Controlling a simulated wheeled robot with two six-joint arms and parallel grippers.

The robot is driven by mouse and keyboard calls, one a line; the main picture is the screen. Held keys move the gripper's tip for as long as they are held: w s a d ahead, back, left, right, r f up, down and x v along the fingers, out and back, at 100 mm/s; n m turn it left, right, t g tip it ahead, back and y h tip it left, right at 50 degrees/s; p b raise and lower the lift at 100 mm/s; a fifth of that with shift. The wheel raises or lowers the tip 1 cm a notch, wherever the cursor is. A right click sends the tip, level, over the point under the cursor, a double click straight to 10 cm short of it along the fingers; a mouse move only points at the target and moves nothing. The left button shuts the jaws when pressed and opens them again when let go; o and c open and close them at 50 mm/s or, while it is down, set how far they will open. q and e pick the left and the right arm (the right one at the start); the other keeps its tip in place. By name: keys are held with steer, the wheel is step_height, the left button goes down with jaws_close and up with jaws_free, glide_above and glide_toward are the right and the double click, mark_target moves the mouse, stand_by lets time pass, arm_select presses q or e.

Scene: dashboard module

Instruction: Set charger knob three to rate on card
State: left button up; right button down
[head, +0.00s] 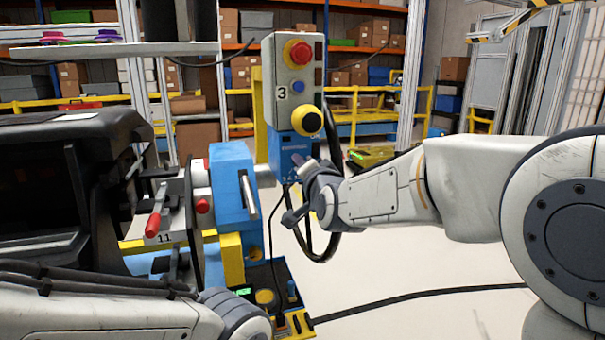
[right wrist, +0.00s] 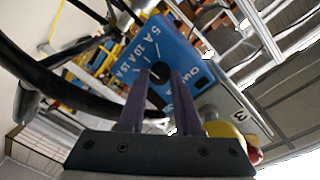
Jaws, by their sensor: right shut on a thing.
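Charger three is a grey box (head: 293,85) marked "3", with a blue lower panel (head: 288,150), upright in the middle of the head view. In the right wrist view the blue panel (right wrist: 170,52) reads 5 A, 10 A and a partly covered 15 A. The dark charger knob (right wrist: 157,92) sits on it between my right gripper's fingers. My right gripper (right wrist: 157,88) is shut on it; in the head view my right gripper (head: 303,172) is at the blue panel. The knob's exact setting is hard to read. No legible rate card shows. Only my left arm's links show, at bottom left.
The grey box carries a red button (head: 300,53) and a yellow-black knob (head: 307,120). A blue fixture (head: 232,190) and red-handled levers (head: 155,217) stand left. Open floor lies to the right.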

stand_by(0.5)
steer(key=c, duration=0.6)
jaws_free()
steer(key=v, duration=1)
steer(key=shift+s+b, duration=0.3)
steer(key=shift+b, duration=0.05)
